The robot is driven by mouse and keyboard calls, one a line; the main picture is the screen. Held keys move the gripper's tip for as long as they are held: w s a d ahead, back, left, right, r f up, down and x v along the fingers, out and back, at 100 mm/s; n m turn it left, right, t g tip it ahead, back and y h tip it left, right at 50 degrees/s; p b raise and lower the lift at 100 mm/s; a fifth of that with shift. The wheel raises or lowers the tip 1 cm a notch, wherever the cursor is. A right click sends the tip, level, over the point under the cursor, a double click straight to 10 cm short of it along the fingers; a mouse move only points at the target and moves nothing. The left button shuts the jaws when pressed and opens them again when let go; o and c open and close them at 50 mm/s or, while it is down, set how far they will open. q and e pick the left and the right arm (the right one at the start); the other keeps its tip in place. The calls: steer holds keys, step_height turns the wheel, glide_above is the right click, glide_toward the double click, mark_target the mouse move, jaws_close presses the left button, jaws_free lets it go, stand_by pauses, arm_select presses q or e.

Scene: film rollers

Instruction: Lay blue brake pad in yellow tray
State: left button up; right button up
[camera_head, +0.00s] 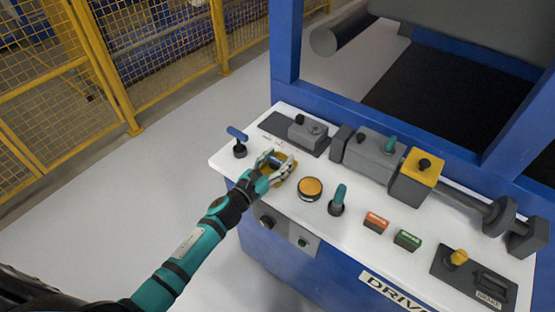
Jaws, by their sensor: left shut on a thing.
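My left gripper (282,163) is over the white bench top, shut on a small dark blue piece, the blue brake pad (276,159), mostly hidden between the fingers. Yellow surface, likely the yellow tray (266,157), shows around and under the fingers. The gripper covers most of it, so I cannot tell whether the pad touches it. My right gripper is not in view.
A round orange-yellow disc (310,187) and a teal lever (338,199) stand right of the gripper. A blue T-handle (238,135) is to its left. A grey block (308,132) stands behind. Red (375,222) and green (407,239) blocks lie further right.

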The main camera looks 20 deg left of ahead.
arm_select(q)
steer(key=shift+f, duration=0.2)
steer(key=o, duration=1.3)
steer(key=shift+c, duration=0.2)
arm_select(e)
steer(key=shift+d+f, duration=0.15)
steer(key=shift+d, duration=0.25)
arm_select(q)
steer(key=shift+r, duration=0.15)
